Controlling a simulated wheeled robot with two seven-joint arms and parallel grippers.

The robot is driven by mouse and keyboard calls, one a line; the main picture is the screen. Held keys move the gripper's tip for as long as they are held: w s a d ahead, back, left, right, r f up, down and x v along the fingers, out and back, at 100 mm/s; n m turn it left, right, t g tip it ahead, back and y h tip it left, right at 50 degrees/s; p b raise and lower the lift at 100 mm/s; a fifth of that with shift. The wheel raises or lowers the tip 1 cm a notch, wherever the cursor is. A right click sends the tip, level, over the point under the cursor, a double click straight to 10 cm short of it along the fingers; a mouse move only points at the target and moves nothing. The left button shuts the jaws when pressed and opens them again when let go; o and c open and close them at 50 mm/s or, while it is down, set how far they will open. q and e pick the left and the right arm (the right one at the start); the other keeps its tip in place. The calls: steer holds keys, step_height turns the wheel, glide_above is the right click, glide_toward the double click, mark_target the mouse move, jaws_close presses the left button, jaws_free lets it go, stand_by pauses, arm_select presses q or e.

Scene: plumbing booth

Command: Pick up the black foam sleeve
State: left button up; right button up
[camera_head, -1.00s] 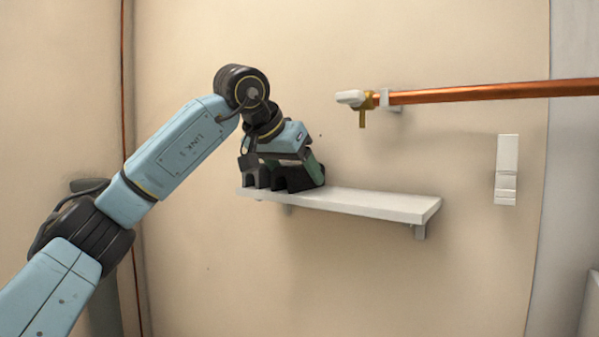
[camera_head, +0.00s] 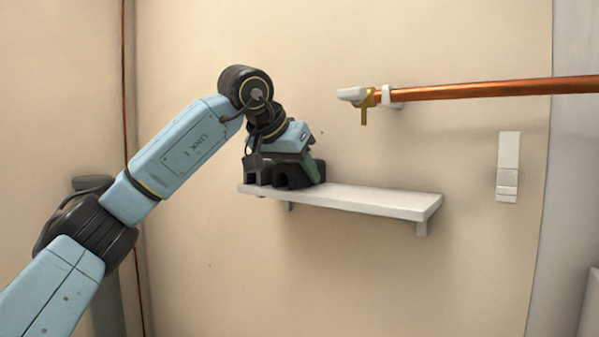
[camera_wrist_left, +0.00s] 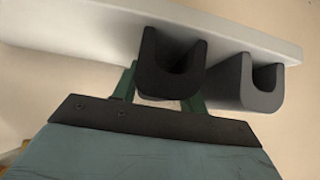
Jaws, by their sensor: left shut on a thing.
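The black foam sleeve (camera_head: 283,181) is a dark U-shaped channel near the left end of the white shelf (camera_head: 375,201). My left gripper (camera_head: 299,172) comes down over it from above and is shut on it. In the left wrist view the black sleeve (camera_wrist_left: 170,68) sits between the two green fingers (camera_wrist_left: 160,92), with its open channel end facing the camera. The far part of the sleeve is hidden. My right gripper is not in view.
A dark grey U-shaped sleeve (camera_wrist_left: 245,85) lies close beside the black one, towards the shelf's left end in the head view (camera_head: 257,174). A copper pipe (camera_head: 490,89) with a brass valve (camera_head: 366,98) runs above the shelf's right. The shelf's right half is bare.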

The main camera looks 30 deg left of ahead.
arm_select(q)
steer(key=shift+s+r, duration=0.15)
steer(key=shift+r, duration=0.4)
steer(key=r, duration=0.6)
steer(key=shift+s, duration=0.35)
steer(key=s+a+b, duration=0.1)
steer(key=s+b, duration=0.2)
steer(key=s, duration=1.6)
steer(key=shift+a+b, duration=0.25)
steer(key=shift+b, duration=0.15)
steer(key=shift+f, duration=0.15)
